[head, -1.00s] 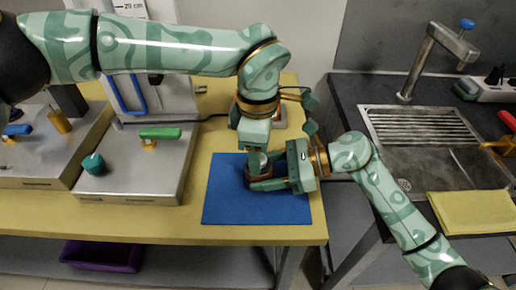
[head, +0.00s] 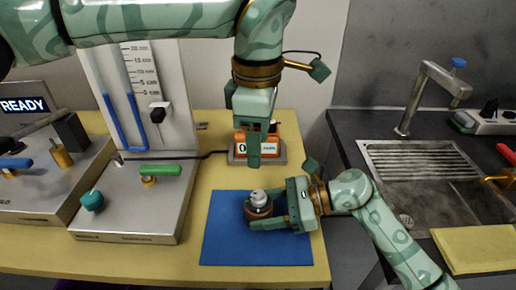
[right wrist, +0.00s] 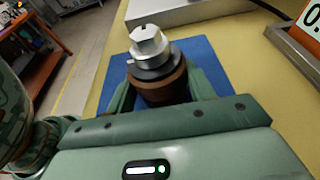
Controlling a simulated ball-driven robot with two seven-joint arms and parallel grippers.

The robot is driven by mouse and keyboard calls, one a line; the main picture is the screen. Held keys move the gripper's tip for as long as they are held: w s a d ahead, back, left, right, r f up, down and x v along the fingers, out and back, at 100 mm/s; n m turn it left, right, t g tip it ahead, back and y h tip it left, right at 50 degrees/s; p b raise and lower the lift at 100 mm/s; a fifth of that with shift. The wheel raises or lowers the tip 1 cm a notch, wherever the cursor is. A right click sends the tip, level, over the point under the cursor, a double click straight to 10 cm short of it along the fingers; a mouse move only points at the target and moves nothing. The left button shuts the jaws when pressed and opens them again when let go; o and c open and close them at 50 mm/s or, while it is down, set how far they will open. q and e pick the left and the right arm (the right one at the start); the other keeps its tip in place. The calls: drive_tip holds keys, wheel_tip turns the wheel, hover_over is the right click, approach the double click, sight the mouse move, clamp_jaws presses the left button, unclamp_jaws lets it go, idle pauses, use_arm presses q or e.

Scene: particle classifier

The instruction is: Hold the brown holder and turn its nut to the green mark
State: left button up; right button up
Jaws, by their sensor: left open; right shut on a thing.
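The brown holder (head: 259,211) stands upright on the blue mat (head: 222,245). My right gripper (head: 265,212) is shut on it from the right. In the right wrist view the holder (right wrist: 162,88) sits between the fingers, with the silver hex nut (right wrist: 149,42) on top and a dark collar under the nut. The nut's top has a small dark mark, and a small tab sticks out at its left. The nut (head: 259,198) is bare in the head view. My left gripper (head: 255,158) is open, raised above and behind the nut, clear of it. I cannot make out the green mark.
An orange-framed display (head: 246,143) stands behind the mat, partly hidden by my left gripper. A grey device with a green lever (head: 160,170) and teal knob (head: 92,200) is at left. A sink (head: 430,180) is at right. The front of the mat is clear.

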drive_tip(key=o, duration=1.5)
drive_tip(key=shift+s+f, duration=0.1)
drive_tip(key=shift+f, duration=0.05)
drive_tip(key=shift+o, duration=0.2)
